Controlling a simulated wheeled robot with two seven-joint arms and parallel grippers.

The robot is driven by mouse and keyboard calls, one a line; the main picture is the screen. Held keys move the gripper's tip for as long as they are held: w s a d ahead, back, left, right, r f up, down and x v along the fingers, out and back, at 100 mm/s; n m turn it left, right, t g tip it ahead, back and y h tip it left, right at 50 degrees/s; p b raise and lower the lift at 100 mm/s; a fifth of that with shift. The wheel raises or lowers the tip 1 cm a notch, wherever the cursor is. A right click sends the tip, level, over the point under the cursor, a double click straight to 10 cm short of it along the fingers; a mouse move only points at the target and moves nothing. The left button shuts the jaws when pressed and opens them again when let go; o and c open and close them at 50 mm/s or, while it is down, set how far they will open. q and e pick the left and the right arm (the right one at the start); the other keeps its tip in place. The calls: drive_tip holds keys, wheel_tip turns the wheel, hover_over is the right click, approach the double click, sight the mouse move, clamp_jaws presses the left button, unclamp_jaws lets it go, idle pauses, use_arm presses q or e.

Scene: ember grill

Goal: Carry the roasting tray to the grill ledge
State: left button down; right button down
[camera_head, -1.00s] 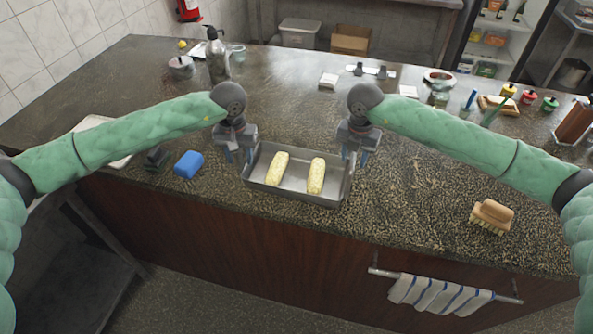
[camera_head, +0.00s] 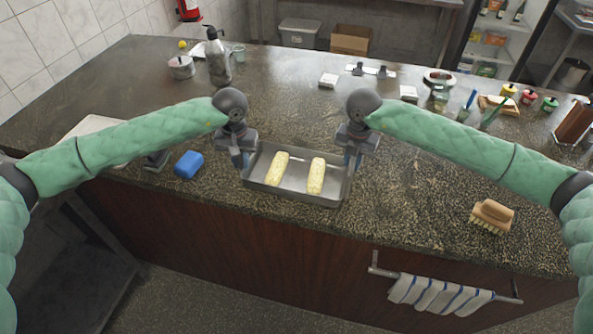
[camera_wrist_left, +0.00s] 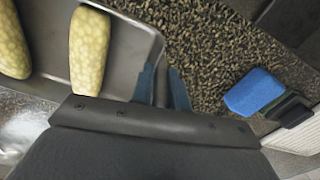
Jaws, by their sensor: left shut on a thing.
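The grey metal roasting tray (camera_head: 296,191) rests on the speckled counter near its front edge, with two pale yellow speckled oblong pieces lying in it. My left gripper (camera_head: 243,160) is shut on the tray's left end wall. In the left wrist view, its blue fingers (camera_wrist_left: 164,88) straddle the tray rim (camera_wrist_left: 150,50). My right gripper (camera_head: 353,160) is at the tray's right end, its fingers close together on that wall. The grill ledge cannot be made out in these views.
A blue sponge (camera_head: 189,164) lies left of the tray. A wooden brush (camera_head: 492,216) lies to the right. A metal bottle (camera_head: 217,58) and a small pot (camera_head: 181,67) stand at the back left.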

use_arm(q)
drive_tip(key=shift+w+a+r, duration=0.1)
drive_tip(key=shift+r, duration=0.05)
use_arm(e)
drive_tip(key=shift+d, duration=0.2)
